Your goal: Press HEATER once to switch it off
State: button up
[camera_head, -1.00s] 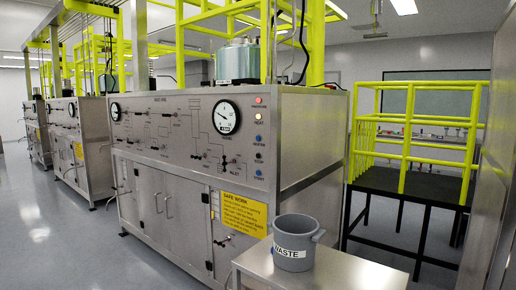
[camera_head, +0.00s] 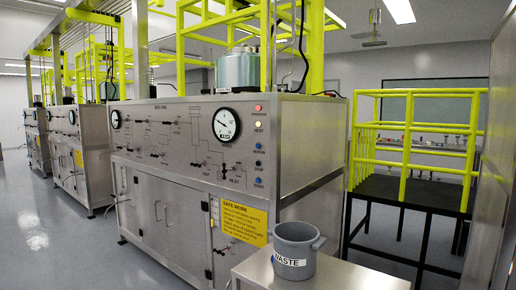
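The control panel (camera_head: 170,148) is the upper front face of the nearest steel cabinet. At its right end a column of lamps and buttons runs down beside the large gauge (camera_head: 226,124). A red lamp (camera_head: 258,108) is at the top, with a yellowish lit lamp (camera_head: 258,124) labelled HEAT below it. Under these is the blue HEATER button (camera_head: 257,146), then a dark STOP button (camera_head: 258,163) and a blue button (camera_head: 258,180) whose label is too small to read surely. My gripper is not in view.
A grey WASTE bucket (camera_head: 294,252) stands on a low steel table (camera_head: 345,272) in front of the cabinet's right corner. A yellow-railed dark platform (camera_head: 415,190) is at the right. A yellow safety sign (camera_head: 240,222) is on the cabinet. Open floor (camera_head: 50,240) lies at the left.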

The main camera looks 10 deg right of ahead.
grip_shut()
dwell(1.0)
